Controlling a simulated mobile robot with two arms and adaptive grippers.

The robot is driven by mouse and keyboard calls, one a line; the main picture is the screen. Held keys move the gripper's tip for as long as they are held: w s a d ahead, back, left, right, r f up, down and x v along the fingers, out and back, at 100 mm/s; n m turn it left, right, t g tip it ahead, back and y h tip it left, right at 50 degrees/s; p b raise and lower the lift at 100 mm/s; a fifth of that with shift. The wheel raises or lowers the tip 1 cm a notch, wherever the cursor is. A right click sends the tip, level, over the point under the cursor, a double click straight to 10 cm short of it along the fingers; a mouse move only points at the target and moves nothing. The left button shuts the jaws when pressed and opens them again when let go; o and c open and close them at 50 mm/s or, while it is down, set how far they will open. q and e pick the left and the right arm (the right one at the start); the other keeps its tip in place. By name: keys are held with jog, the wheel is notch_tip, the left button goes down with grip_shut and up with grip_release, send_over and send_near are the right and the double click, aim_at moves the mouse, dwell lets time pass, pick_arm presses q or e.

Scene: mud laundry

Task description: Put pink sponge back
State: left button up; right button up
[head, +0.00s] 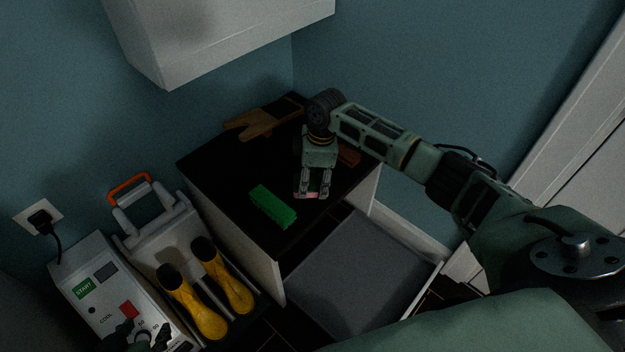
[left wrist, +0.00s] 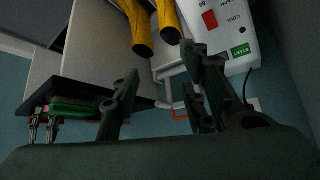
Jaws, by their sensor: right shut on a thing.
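The pink sponge (head: 312,195) shows as a small strip between the fingertips of my right gripper (head: 313,186) in the head view. The right gripper is shut on it, pointing down over the black cabinet top (head: 215,165). Most of the sponge is hidden by the fingers, and I cannot tell whether it touches the top. My left gripper (head: 143,338) is at the bottom left, over the white machine. In the left wrist view its fingers (left wrist: 160,100) are spread apart with nothing between them.
A green brush or sponge (head: 272,207) lies left of the right gripper. A brown wooden item (head: 262,123) and a reddish-brown block (head: 349,155) lie farther back. Yellow boots (head: 195,306) and a machine (head: 105,290) stand left.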

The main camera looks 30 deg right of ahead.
aim_at(315, 181)
jog(key=shift+f, duration=0.1)
jog(key=shift+f, duration=0.1)
jog(key=o, duration=1)
pick_arm(q)
jog(key=shift+s+f, duration=0.1)
jog(key=shift+s, duration=0.05)
pick_arm(e)
jog(key=shift+r, duration=0.45)
jog(key=r, duration=0.1)
jog(key=r+p, duration=0.1)
jog(key=r, duration=0.1)
jog(key=r+p, duration=0.1)
jog(key=r, duration=0.1)
jog(key=shift+s+d+r, duration=0.1)
jog(key=shift+d+r, duration=0.05)
jog(key=shift+d, duration=0.15)
pick_arm(q)
jog(key=s+a+f+g+y+p, duration=0.1)
jog(key=s+g, duration=0.3)
jog(key=s, duration=0.4)
jog(key=shift+a+f+p, duration=0.3)
jog(key=shift+a+p, duration=0.15)
jog(key=shift+a, duration=0.35)
pick_arm(e)
notch_tip(315, 181, up, 6)
jog(key=shift+s+d, duration=0.2)
jog(key=shift+d, duration=0.15)
